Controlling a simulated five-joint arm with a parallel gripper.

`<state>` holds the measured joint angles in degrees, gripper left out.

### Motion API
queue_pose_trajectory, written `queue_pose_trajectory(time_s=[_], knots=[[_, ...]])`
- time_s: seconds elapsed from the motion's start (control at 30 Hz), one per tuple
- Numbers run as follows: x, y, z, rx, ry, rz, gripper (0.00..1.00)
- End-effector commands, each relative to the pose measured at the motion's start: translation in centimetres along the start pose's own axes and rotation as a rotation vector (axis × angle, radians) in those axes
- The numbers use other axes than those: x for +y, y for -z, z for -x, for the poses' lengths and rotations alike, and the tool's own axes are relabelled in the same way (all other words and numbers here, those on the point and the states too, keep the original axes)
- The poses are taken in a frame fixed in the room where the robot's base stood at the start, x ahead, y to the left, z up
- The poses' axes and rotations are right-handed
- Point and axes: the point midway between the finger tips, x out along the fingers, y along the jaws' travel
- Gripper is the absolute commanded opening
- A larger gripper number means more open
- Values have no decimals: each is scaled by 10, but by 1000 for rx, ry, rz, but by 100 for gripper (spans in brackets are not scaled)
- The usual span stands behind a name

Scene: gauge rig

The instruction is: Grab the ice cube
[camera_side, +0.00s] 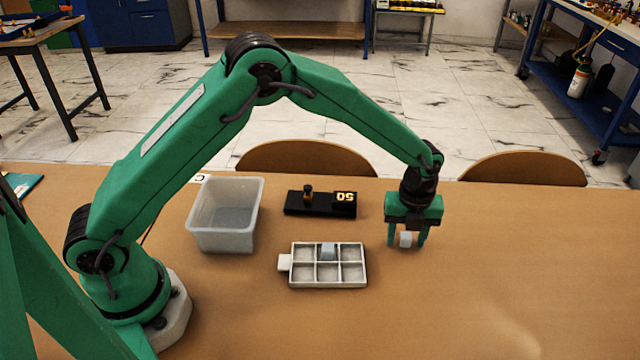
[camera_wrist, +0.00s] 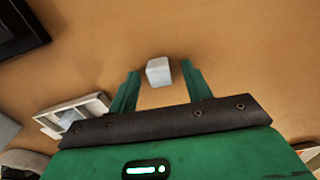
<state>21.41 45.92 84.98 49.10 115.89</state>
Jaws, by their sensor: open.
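A small whitish ice cube (camera_side: 406,239) sits on the table to the right of the tray, and it also shows in the wrist view (camera_wrist: 158,71). My gripper (camera_side: 407,243) is open and points down over the cube. In the side view the cube appears between the two green fingers. In the wrist view it lies between and slightly beyond the fingertips (camera_wrist: 160,74), with gaps on both sides. A white ice tray (camera_side: 287,263) with several compartments lies left of my gripper. A bluish cube (camera_side: 328,251) sits in its back middle compartment.
A translucent grey bin (camera_side: 223,241) stands left of the tray. A black gauge block (camera_side: 321,208) with a knob and yellow digits lies behind the tray. Two chair backs (camera_side: 306,158) (camera_side: 522,168) stand at the far edge. The table's right side is clear.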

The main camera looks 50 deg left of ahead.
Motion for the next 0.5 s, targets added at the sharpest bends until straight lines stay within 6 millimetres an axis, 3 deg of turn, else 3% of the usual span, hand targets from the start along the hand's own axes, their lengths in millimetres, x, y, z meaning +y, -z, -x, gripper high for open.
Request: queue_pose_trajectory(time_s=[0.13, 0.37, 0.5], knots=[[0, 0, 0, 0, 0, 0, 45], [0, 0, 0, 0, 0, 0, 2], [0, 0, 0, 0, 0, 0, 1]])
